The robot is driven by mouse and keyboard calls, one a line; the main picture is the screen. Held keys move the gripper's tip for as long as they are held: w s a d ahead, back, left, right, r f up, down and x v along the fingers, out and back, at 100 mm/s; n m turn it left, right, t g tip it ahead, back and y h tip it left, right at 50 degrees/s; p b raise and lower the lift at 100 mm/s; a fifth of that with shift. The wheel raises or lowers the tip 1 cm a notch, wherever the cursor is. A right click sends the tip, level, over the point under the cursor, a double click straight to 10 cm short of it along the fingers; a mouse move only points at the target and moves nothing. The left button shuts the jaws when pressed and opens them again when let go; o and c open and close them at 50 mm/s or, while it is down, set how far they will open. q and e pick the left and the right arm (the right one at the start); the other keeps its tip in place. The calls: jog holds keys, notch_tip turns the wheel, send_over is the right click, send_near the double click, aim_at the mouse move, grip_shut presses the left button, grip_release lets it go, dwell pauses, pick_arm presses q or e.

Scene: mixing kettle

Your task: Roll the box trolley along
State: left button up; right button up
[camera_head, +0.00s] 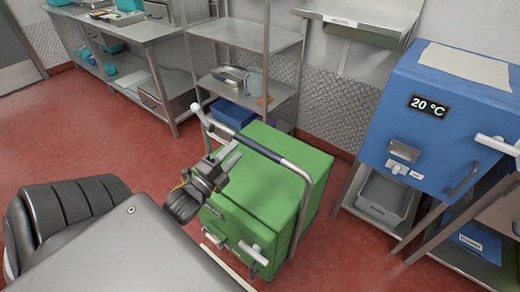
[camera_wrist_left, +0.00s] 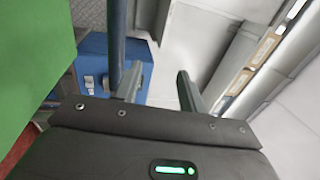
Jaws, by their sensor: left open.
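The green box trolley (camera_head: 270,180) stands on the red floor in front of me, with a curved bar handle (camera_head: 258,147) over its top. The handle has a dark blue grip section and grey ends. My left gripper (camera_head: 231,158) is open beside the left part of the handle, above the trolley's near left side. In the left wrist view, the open fingers (camera_wrist_left: 158,88) are apart and the dark blue bar (camera_wrist_left: 117,40) runs at the left finger; I cannot tell whether it lies between them. The trolley's green side (camera_wrist_left: 28,60) fills the left there. My right gripper is not in view.
A blue cabinet (camera_head: 440,110) with a 20 °C display stands on a metal rack at the right, with a grey bin (camera_head: 386,198) below it. Metal shelves (camera_head: 245,37) and a steel counter (camera_head: 140,32) line the back wall. Red floor is clear at the left.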

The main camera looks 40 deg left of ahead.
pick_arm(q)
jog(key=b, duration=0.5)
send_near(256, 148)
jog(key=shift+w+a+f+b, duration=0.1)
jog(key=shift+a+f+b, duration=0.2)
jog(key=shift+f, duration=0.2)
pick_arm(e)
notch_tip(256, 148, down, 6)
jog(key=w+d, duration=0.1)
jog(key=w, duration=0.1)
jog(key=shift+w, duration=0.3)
pick_arm(q)
jog(key=w, duration=0.3)
jog(key=w+r, duration=0.1)
jog(key=w, duration=0.3)
jog(key=w+r+p, duration=0.1)
jog(key=w, duration=0.2)
jog(key=shift+w, duration=0.25)
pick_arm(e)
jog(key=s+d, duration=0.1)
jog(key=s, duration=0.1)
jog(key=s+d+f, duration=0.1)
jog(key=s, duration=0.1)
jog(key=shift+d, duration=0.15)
